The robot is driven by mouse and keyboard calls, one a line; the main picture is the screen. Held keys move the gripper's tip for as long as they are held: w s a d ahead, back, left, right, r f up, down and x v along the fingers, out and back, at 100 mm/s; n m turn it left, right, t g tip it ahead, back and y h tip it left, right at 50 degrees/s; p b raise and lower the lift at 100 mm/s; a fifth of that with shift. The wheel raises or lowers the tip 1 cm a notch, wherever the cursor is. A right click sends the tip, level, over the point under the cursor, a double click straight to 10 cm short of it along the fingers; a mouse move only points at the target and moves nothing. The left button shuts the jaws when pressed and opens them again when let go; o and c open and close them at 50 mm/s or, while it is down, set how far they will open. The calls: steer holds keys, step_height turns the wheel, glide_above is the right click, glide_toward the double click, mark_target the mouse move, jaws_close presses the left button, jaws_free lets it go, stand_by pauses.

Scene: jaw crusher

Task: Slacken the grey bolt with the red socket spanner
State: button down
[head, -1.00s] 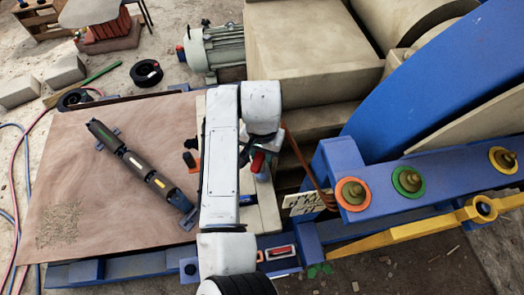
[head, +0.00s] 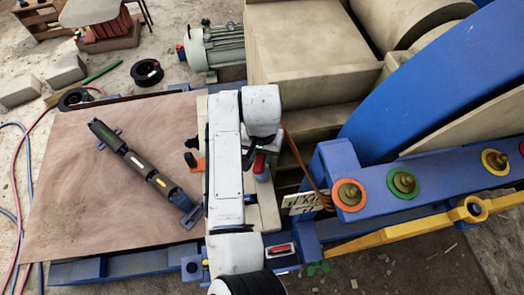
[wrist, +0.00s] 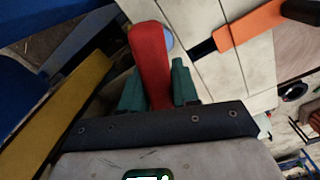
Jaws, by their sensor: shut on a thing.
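The red socket spanner (wrist: 150,60) is held between the green fingers of my gripper (wrist: 158,84) in the wrist view. Its red handle points away from the wrist, and a bit of blue shows beside its far end. In the head view the red spanner (head: 261,163) shows just right of my white arm, which hides most of my gripper. The spanner's socket end is hidden. I cannot make out the grey bolt in either view, nor whether the spanner touches it.
An orange tool with a dark end (head: 197,165) lies left of my arm. A blue beam (head: 325,165) carries bolts with orange, green and yellow rings at right. A dark cylinder (head: 140,168) lies on the brown board (head: 70,180). A yellow bar (head: 400,232) runs along the front.

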steer(key=shift+r+n+p, duration=0.1)
steer(key=shift+n+p, duration=1.75)
steer(key=shift+n, duration=0.05)
steer(key=shift+n+p, duration=1.6)
steer(key=shift+n, duration=0.4)
steer(key=shift+n+p, duration=0.4)
steer(key=shift+n, duration=0.3)
steer(key=shift+n+p, duration=0.85)
steer(key=shift+n, duration=1.15)
steer(key=shift+p, duration=0.35)
steer(key=n, duration=0.2)
steer(key=shift+n, duration=0.3)
steer(key=shift+m, duration=0.4)
